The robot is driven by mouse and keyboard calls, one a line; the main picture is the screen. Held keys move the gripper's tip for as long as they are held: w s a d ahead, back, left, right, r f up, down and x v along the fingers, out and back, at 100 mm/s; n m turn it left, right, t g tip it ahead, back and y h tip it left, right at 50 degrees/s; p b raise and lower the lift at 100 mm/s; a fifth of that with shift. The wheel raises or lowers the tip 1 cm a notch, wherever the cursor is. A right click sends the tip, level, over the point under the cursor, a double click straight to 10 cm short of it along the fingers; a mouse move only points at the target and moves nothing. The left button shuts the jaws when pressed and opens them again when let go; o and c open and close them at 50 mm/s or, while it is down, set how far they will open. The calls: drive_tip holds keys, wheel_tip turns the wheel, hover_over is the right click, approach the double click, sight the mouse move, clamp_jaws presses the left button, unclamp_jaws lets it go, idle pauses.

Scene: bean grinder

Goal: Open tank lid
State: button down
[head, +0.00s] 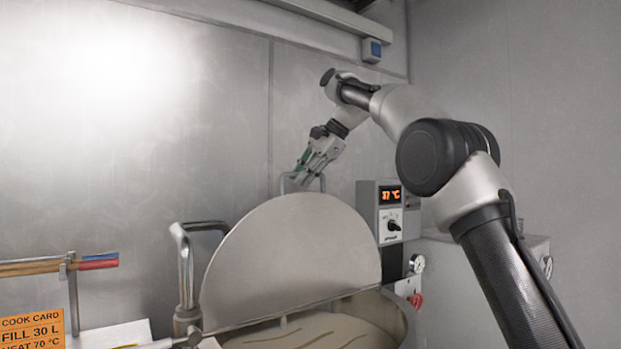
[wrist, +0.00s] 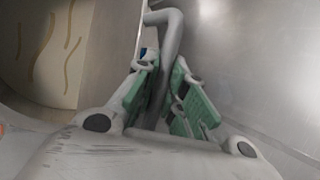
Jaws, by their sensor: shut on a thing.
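The tank lid (head: 295,255) is a metal half-disc that stands steeply raised over the tank (head: 402,310) in the head view. The tank is open at the front, with a pale surface (head: 310,332) inside. My gripper (head: 303,177) is at the top of the lid, by its handle (head: 322,184). In the wrist view the grey bar of the handle (wrist: 168,45) runs down between my green-padded fingers (wrist: 168,95), which are shut on it. The lower part of the handle is hidden by my gripper.
A bent metal pipe (head: 186,262) stands left of the lid. A control box (head: 390,212) reading 37 °C, a gauge (head: 417,264) and a red knob (head: 415,300) are at the right. An orange cook card (head: 32,328) is at lower left. Walls stand close behind.

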drive_tip(key=shift+w+a, duration=0.2)
drive_tip(key=shift+w, duration=0.15)
drive_tip(key=c, duration=1.5)
unclamp_jaws()
drive_tip(key=v, duration=0.7)
drive_tip(key=shift+d+r, duration=0.15)
drive_tip(key=shift+r, duration=0.05)
drive_tip(key=shift+s, duration=0.1)
